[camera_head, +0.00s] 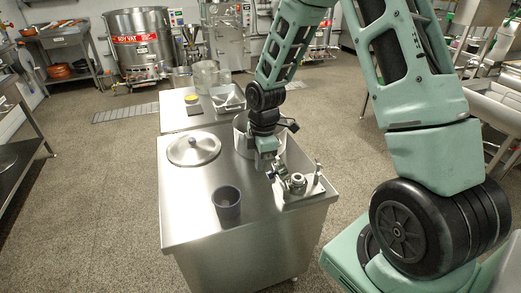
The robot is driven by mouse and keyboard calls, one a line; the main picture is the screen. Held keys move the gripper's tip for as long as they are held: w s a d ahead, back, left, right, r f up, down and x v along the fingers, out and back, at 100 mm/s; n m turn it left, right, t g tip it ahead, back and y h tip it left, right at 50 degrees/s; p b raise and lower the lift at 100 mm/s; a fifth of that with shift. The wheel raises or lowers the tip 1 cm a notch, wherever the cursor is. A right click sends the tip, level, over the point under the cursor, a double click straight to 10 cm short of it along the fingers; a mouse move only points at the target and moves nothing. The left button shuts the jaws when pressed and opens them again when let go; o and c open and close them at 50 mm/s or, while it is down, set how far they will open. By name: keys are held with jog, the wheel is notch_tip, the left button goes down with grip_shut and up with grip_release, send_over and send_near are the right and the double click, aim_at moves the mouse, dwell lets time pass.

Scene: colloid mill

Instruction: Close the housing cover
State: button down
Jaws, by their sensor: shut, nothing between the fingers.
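The mill housing (297,182) is a small metal assembly with a round opening, on a flat plate at the right edge of the steel cabinet top. A small blue-tipped part (271,174) shows at its left side. I cannot make out the housing cover clearly or tell how far it stands open. My gripper (267,164) points down just left of and behind the housing, with its fingers shut and nothing between them. I cannot tell whether it touches the housing.
A steel pot (242,143) stands behind my gripper and is partly hidden by it. A round lid (194,149) lies at left, and a dark cup (227,203) stands in front. The cabinet top (190,215) is bare at front left. A second table (180,118) stands behind.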

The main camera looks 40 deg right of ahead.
aim_at(270, 176)
jog(key=shift+s+d+f+p, duration=0.25)
jog(key=shift+d+f+p, duration=0.15)
jog(key=shift+d+f, duration=0.4)
jog(key=shift+s+d+f+p, duration=0.25)
jog(key=shift+d+f+p, duration=0.2)
jog(key=shift+d, duration=0.5)
